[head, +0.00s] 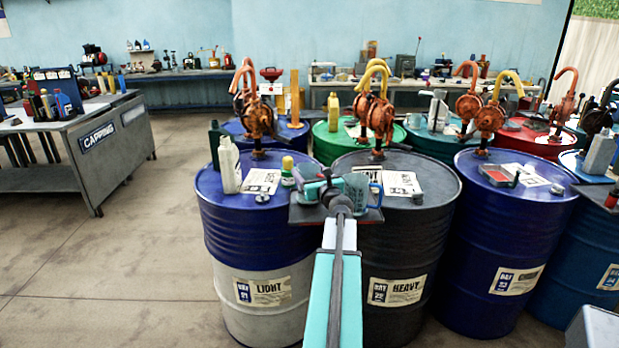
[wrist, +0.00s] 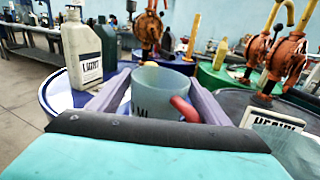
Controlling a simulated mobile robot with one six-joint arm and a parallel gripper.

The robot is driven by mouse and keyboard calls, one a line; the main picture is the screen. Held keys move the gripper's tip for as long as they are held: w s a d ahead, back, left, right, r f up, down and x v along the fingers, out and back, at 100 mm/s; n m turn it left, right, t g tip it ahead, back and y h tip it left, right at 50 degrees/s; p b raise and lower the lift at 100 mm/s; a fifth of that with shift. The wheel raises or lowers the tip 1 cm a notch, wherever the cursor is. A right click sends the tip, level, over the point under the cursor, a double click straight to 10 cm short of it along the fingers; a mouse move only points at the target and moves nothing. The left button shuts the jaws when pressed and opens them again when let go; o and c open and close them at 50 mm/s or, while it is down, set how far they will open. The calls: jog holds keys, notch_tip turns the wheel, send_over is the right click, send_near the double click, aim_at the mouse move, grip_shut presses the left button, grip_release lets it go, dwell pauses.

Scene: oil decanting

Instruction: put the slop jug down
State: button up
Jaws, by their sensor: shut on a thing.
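The slop jug (wrist: 158,88) is a translucent grey-green vessel with dark lettering, seen in the wrist view, with a red part that looks like its handle (wrist: 186,108) at its right. My gripper (wrist: 157,98) has its two grey-purple fingers on either side of the jug and is shut on it. The jug looks upright; its base is hidden behind the gripper body. In the head view my gripper (head: 325,188) is over a dark ledge (head: 302,214) between the LIGHT drum (head: 270,230) and the HEAVY drum (head: 405,250). Whether the jug touches the ledge I cannot tell.
A white bottle (head: 229,166) and a dark green bottle (head: 215,145) stand on the LIGHT drum. Cards (head: 402,184) lie on the drum tops. Orange hand pumps (head: 376,112) rise behind. A CAPPING bench (head: 100,140) is at left, with clear floor between.

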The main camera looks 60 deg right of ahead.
jog(key=shift+f, duration=0.65)
jog(key=shift+f, duration=0.15)
jog(key=o, duration=1.4)
jog(key=shift+c, duration=0.2)
jog(key=b+v, duration=0.1)
jog(key=v, duration=1.1)
jog(key=shift+b, duration=0.3)
jog(key=shift+r, duration=0.25)
